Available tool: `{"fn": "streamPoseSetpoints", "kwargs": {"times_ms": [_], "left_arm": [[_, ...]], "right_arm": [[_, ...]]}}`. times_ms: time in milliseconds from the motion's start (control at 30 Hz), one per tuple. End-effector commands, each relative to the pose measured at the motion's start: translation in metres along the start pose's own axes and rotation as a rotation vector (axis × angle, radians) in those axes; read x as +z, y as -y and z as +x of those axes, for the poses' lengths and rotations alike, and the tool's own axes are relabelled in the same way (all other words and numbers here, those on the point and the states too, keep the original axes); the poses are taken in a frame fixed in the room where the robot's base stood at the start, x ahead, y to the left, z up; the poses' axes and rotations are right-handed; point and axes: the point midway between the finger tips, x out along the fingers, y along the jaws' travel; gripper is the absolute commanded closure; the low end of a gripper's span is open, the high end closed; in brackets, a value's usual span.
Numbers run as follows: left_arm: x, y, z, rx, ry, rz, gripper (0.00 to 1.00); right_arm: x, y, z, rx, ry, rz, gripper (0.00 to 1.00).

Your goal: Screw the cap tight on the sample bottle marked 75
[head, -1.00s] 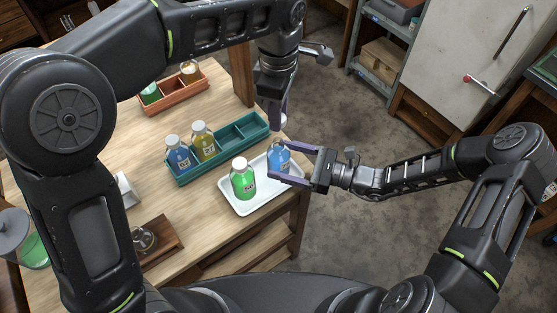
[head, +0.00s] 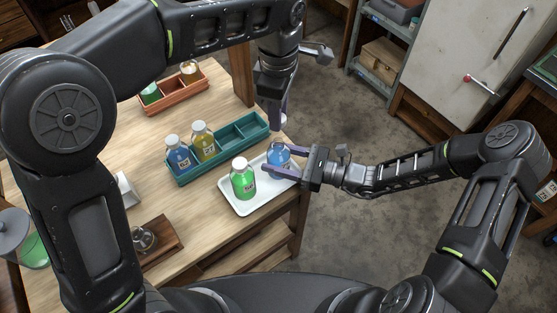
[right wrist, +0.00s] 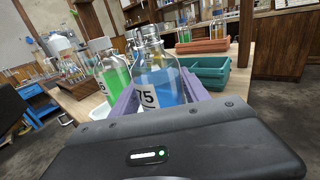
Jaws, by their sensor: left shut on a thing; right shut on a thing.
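The sample bottle marked 75 (right wrist: 161,80) is clear glass with blue liquid and stands upright; its label shows in the right wrist view. In the head view this blue bottle (head: 278,154) is at the right end of the white tray (head: 252,206). My right gripper (head: 275,160) is shut on its body, one finger on each side. My left gripper (head: 280,119) is above and behind the bottle, apart from it, pointing down.
A green bottle (head: 243,180) stands on the tray, left of the blue one. A teal rack (head: 233,140) behind holds a blue and a yellow bottle; its right compartments are empty. An orange rack (head: 182,94) is farther back. The table's right edge is close to the tray.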

Motion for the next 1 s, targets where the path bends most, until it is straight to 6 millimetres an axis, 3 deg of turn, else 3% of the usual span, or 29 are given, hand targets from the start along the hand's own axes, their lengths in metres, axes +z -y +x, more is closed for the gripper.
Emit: {"fn": "streamPoseSetpoints", "kwargs": {"times_ms": [500, 833, 1000], "left_arm": [[0.000, 0.000, 0.000, 0.000, 0.000, 0.000, 1.00], [0.000, 0.000, 0.002, -0.001, 0.000, 0.000, 1.00], [0.000, 0.001, 0.020, -0.004, -0.002, 0.000, 1.00]], "right_arm": [[0.000, 0.000, 0.000, 0.000, 0.000, 0.000, 1.00], [0.000, 0.000, 0.000, 0.000, 0.000, 0.000, 1.00], [0.000, 0.000, 0.000, 0.000, 0.000, 0.000, 1.00]]}}
